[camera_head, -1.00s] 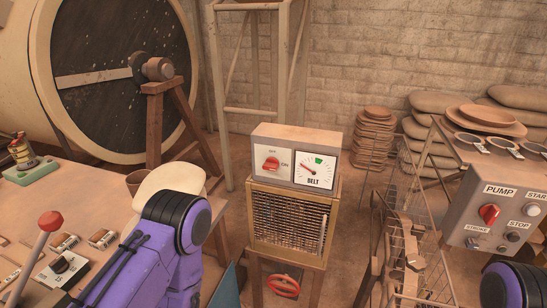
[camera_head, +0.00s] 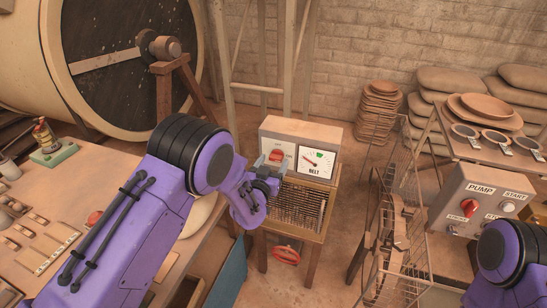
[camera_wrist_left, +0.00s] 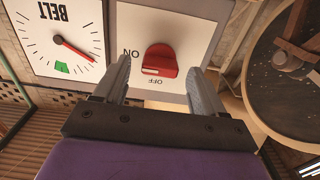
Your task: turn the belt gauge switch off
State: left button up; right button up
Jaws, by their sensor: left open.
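The belt gauge box (camera_head: 308,132) stands on a wooden stand, with a white switch plate and a dial marked BELT (camera_head: 316,161). The red switch knob (camera_head: 276,155) is partly hidden by my left gripper in the head view. My left gripper (camera_head: 268,163) is open in front of the switch plate. In the left wrist view the knob (camera_wrist_left: 160,60) shows between the two spread fingers (camera_wrist_left: 160,70), with a gap on each side. The ON and OFF labels are readable there, and the knob's pale mark lies toward the ON side. My right gripper is out of view.
A grille (camera_head: 296,205) fills the stand below the box. A wire rack (camera_head: 405,200) and the pump control box (camera_head: 480,200) stand to the right. A cluttered workbench (camera_head: 110,165) lies at the left under my left arm. Open floor shows around the stand.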

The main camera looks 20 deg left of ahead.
pick_arm(q)
jog(key=shift+w, duration=0.75)
jog(key=shift+c, duration=0.3)
jog(key=c, duration=1)
